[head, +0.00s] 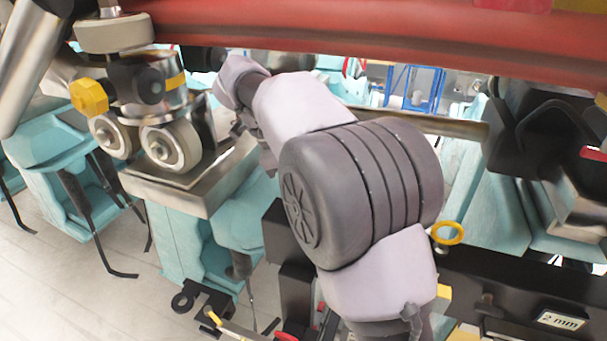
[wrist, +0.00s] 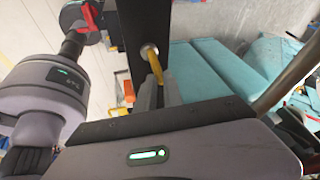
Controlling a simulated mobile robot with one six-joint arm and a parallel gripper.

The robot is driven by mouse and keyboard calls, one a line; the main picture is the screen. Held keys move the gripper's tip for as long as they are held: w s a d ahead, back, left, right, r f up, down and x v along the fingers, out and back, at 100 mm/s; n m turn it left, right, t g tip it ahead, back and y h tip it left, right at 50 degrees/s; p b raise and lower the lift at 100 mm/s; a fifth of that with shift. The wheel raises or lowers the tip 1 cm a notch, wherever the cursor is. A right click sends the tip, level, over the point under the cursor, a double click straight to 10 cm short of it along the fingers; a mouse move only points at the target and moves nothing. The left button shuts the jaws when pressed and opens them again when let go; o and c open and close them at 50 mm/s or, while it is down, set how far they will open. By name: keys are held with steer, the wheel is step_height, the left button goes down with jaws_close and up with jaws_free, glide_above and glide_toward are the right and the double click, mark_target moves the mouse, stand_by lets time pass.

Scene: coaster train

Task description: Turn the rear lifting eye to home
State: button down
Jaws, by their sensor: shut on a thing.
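In the wrist view a yellow lifting eye (wrist: 154,62), seen nearly edge-on, stands out from a round metal boss on a black beam (wrist: 143,22). My gripper (wrist: 157,92) is shut on this eye, its two grey fingers on either side of it. The fingers hide part of the eye, so its exact angle is hard to tell. In the head view my own arm fills the middle and my gripper is not visible there. Another yellow ring (head: 448,233) shows to the right of my arm in the head view, with its open loop facing the camera.
A red rail (head: 400,45) crosses the top of the head view, close above my arm. A wheel assembly (head: 150,100) stands on a metal-topped teal stand at left. A black bar with a "2 mm" label (head: 561,319) lies at lower right. Teal blocks (wrist: 205,70) fill the wrist view's right.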

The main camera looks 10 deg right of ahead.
steer(key=shift+w+m+g+p, duration=0.15)
steer(key=shift+m+g+p, duration=0.55)
steer(key=shift+m+p, duration=0.65)
steer(key=shift+m, duration=0.45)
steer(key=c, duration=1.5)
jaws_free()
